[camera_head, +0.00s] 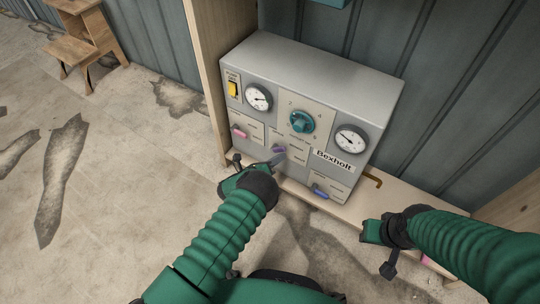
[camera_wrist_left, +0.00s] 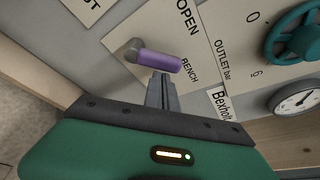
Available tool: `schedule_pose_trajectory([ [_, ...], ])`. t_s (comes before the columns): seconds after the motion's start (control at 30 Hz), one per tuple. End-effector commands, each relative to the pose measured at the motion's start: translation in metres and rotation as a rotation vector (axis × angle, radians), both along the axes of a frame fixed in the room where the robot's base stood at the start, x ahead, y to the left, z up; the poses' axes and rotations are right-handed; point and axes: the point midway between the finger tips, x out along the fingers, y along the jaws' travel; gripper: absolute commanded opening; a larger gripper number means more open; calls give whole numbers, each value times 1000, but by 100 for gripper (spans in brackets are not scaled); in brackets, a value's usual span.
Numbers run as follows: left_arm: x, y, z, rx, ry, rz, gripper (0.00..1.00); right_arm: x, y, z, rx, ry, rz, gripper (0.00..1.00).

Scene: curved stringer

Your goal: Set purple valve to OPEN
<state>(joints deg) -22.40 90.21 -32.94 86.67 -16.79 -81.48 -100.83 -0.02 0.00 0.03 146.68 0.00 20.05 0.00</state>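The purple valve (camera_head: 279,149) is a small lever handle on the lower middle of the grey Bexholt panel (camera_head: 315,70). In the left wrist view the purple lever (camera_wrist_left: 158,60) points right from its grey pivot, below the printed word OPEN (camera_wrist_left: 187,18). My left gripper (camera_head: 276,160) is just in front of the lever. In the left wrist view its grey fingers (camera_wrist_left: 162,88) are close together, just below the lever's middle. I cannot tell whether they touch it; the lever is not between them. My right gripper (camera_head: 388,262) is away from the panel at lower right, its fingers unclear.
The panel also has a pink lever (camera_head: 239,132), a blue lever (camera_head: 321,192), a teal knob (camera_head: 301,121), two gauges and a yellow switch (camera_head: 233,89). A wooden frame and corrugated wall stand around it. Wooden steps (camera_head: 82,40) are far left; the left floor is clear.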

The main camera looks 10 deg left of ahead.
Motion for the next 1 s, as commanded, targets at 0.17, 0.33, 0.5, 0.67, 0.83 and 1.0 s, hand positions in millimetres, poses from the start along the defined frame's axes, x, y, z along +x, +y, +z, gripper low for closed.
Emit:
schedule_pose_trajectory([
  [0.17,2,-5,11,-157,55,1,0,0,0,10,0,0,-1,36],
  [0.33,3,0,15,-311,110,0,0,0,0,13,0,0,-1,36],
  [0.5,6,6,21,-459,163,1,0,0,0,14,0,0,-1,36],
  [0.67,7,11,24,-582,209,0,0,0,0,15,0,0,-1,36],
  [0.83,9,16,27,-680,244,0,0,0,0,15,0,0,-1,36],
  [1.0,10,18,29,-674,243,-1,0,0,0,16,0,0,-1,36],
])
